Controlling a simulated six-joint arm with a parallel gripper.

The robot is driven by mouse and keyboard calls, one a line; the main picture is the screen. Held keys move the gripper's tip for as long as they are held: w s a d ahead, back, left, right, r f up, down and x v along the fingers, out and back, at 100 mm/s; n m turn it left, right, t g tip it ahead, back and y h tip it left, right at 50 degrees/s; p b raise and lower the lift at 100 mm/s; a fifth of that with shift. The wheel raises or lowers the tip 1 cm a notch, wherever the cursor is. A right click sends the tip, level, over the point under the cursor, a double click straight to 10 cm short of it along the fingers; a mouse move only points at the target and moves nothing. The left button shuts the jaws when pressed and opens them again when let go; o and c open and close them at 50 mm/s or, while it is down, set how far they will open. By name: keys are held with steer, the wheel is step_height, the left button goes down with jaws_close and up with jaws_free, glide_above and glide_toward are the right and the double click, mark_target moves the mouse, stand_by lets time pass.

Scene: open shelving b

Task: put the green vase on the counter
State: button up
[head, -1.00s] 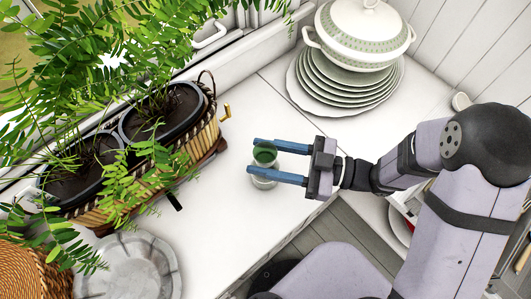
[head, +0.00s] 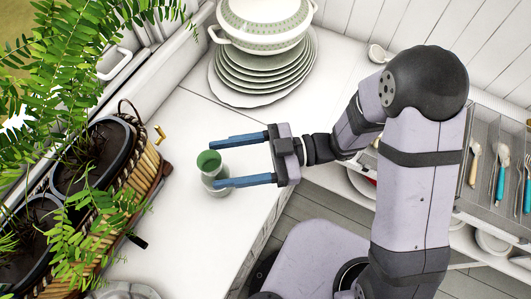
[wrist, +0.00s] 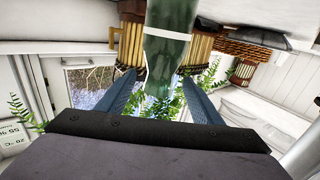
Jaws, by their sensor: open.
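The green vase (head: 209,164) stands upright on the white counter (head: 185,122), with a dark green opening and a paler lower part. My gripper (head: 214,165) is open, its two blue fingers pointing left. The vase is at the fingertips, and the lower finger overlaps its side in the head view; I cannot tell whether they touch. In the wrist view the picture is upside down, and the green vase (wrist: 169,55) is ahead between and beyond the open fingers of my gripper (wrist: 160,84).
A basket planter (head: 140,185) with ferns stands left of the vase. A plate stack (head: 262,82) with a lidded tureen (head: 265,22) sits behind. A cutlery tray (head: 490,165) is at the right. Bare counter lies in front of the vase and behind it.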

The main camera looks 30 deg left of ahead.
steer(key=b+v, duration=0.1)
steer(key=v, duration=0.7)
steer(key=shift+w+d, duration=0.25)
steer(key=shift+d, duration=0.1)
